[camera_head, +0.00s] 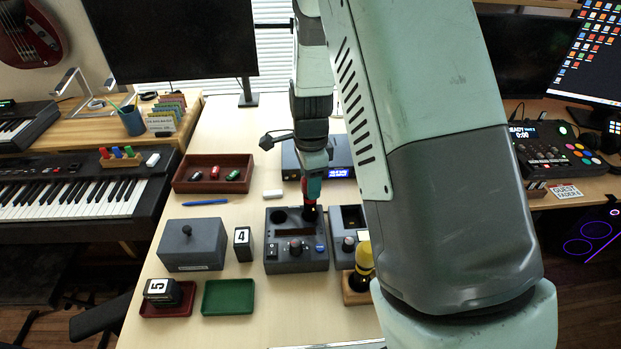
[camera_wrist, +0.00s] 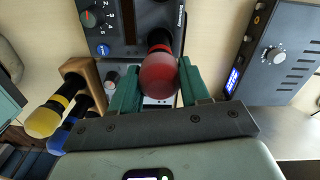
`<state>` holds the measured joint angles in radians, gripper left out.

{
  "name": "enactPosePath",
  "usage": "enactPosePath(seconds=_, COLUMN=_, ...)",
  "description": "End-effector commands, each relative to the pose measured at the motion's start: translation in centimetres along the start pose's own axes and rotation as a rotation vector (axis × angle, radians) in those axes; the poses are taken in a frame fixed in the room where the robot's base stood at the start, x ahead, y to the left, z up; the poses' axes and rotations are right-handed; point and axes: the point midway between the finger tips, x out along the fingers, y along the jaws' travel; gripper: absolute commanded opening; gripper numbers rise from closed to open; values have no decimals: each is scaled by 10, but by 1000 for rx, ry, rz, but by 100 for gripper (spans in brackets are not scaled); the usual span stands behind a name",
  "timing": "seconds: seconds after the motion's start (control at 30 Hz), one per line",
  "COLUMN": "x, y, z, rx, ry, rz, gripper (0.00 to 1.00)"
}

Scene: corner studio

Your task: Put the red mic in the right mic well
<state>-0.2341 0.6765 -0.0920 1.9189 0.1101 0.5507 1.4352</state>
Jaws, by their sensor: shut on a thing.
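My gripper (camera_head: 312,188) is shut on the red mic (camera_wrist: 159,74), its green fingers on either side of the mic's round red head in the wrist view. The mic is roughly upright, with its dark handle pointing down. In the head view, the mic's dark lower end (camera_head: 310,212) is at the right well of the dark grey console (camera_head: 296,266). I cannot tell whether it is inside the well or just above it. The console's left well (camera_head: 279,216) looks empty. My arm and fingers hide most of the mic in the head view.
A wooden rack (camera_head: 352,296) with a yellow mic (camera_head: 363,262) stands at front right; a blue mic (camera_wrist: 62,134) shows in the wrist view. A second grey unit (camera_head: 348,215) adjoins the console. A display box (camera_head: 291,165) is behind. A lidded grey box (camera_head: 191,246) stands left.

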Motion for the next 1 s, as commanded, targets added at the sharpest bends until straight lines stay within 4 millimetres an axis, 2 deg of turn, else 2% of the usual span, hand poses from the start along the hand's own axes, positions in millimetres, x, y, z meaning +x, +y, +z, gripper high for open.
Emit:
enactPosePath(seconds=0.23, x=5, y=0, z=0, rx=0, ry=0, rz=0, gripper=0)
enactPosePath(seconds=0.27, x=5, y=0, z=0, rx=0, ry=0, rz=0, gripper=49)
enactPosePath(seconds=0.3, x=5, y=0, z=0, rx=0, ry=0, rz=0, gripper=55)
enactPosePath(seconds=0.63, x=4, y=0, z=0, rx=0, ry=0, rz=0, gripper=56)
enactPosePath(seconds=1.0, x=-25, y=0, z=0, rx=0, ry=0, rz=-2, gripper=56)
